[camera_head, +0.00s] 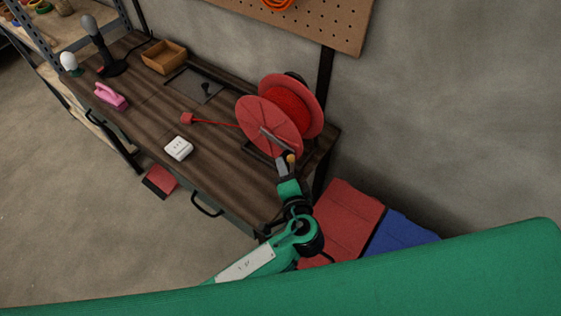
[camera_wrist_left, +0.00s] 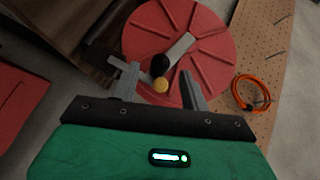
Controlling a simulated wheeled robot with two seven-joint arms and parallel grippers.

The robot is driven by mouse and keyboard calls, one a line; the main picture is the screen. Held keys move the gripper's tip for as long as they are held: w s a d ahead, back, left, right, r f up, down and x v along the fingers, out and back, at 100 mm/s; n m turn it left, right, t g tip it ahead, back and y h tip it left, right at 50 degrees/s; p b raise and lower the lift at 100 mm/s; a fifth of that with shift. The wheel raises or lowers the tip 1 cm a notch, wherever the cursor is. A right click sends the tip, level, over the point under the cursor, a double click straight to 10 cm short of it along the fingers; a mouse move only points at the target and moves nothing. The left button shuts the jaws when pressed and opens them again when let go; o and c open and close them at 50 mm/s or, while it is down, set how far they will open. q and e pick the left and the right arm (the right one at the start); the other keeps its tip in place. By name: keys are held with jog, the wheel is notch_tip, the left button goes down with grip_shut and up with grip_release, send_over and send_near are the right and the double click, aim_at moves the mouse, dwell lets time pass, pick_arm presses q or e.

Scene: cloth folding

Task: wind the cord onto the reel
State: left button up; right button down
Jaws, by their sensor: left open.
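The red reel (camera_head: 268,126) stands on the right end of the dark wooden workbench, with red cord (camera_head: 287,103) wound between its flanges. A length of cord runs left over the bench to a red plug (camera_head: 187,118). My left gripper (camera_head: 286,163) is at the knob. My right gripper is not in view.
On the bench (camera_head: 150,92) are a white socket box (camera_head: 178,148), a pink-handled item (camera_head: 111,96), a wooden tray (camera_head: 164,57) and a dark lamp-like stand (camera_head: 105,52). A pegboard (camera_head: 325,22) hangs behind. Red (camera_head: 342,218) and blue (camera_head: 400,234) mats lie at the right.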

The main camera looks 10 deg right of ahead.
pick_arm(q)
jog(key=b+x, duration=0.1)
jog(key=x, duration=0.3)
jog(key=shift+w+f, duration=0.1)
jog(key=shift+w, duration=0.45)
jog(key=shift+s, duration=0.1)
jog(key=shift+c, duration=1)
jog(key=c, duration=0.7)
grip_shut()
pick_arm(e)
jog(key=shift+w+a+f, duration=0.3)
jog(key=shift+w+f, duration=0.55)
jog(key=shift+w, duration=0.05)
